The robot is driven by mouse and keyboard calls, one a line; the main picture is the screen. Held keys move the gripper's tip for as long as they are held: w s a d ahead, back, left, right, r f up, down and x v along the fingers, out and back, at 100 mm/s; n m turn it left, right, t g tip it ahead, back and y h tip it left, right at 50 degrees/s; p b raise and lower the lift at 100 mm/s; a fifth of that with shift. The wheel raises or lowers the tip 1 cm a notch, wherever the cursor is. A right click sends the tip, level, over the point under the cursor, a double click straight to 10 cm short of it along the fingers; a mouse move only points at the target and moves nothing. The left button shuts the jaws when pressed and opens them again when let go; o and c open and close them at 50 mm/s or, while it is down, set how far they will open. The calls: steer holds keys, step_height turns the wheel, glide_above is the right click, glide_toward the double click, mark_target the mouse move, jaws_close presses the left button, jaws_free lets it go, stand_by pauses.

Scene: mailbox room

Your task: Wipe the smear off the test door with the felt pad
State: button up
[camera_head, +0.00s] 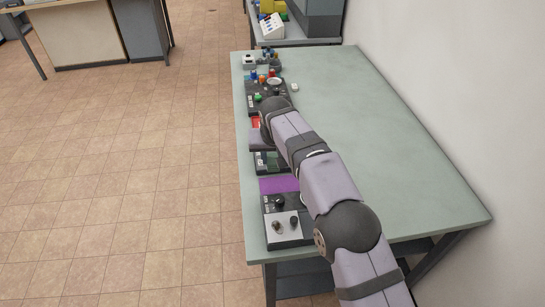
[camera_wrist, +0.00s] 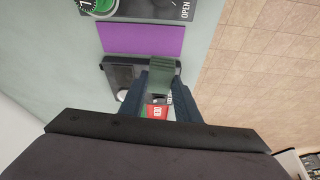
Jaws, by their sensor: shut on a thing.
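In the wrist view my gripper (camera_wrist: 162,86) has its two dark blue fingers shut on a dark green block, which looks like the felt pad (camera_wrist: 162,70). The pad sits over the edge of a dark unit (camera_wrist: 120,76) beside the purple mat; I cannot tell whether it touches. This unit also shows in the head view (camera_head: 261,166), partly behind my arm. I cannot say for sure which surface is the test door. No smear can be made out. In the head view my arm hides the fingers and the pad.
A purple mat (camera_head: 279,185) lies on the pale green table (camera_head: 360,120). A unit with dark knobs (camera_head: 286,226) stands at the near end. A red-labelled part (camera_wrist: 157,111) shows between the fingers. More units (camera_head: 268,95) stand at the far end. The table's right side is clear.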

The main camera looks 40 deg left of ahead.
steer(key=shift+w+d+r+m+p, duration=0.7)
steer(key=shift+w+d+r+p, duration=1.05)
steer(key=shift+d+r+p, duration=1.9)
steer(key=s+f+n+g, duration=0.2)
steer(key=s+n+g, duration=0.1)
steer(key=s+n, duration=0.4)
steer(key=s+d+f+n+g, duration=0.1)
steer(key=s+f+n+g, duration=0.2)
steer(key=s+n, duration=0.4)
steer(key=n, duration=0.5)
steer(key=shift+s+d+f+p, duration=0.15)
steer(key=shift+s+d+p, duration=0.1)
steer(key=shift+d+p, duration=0.1)
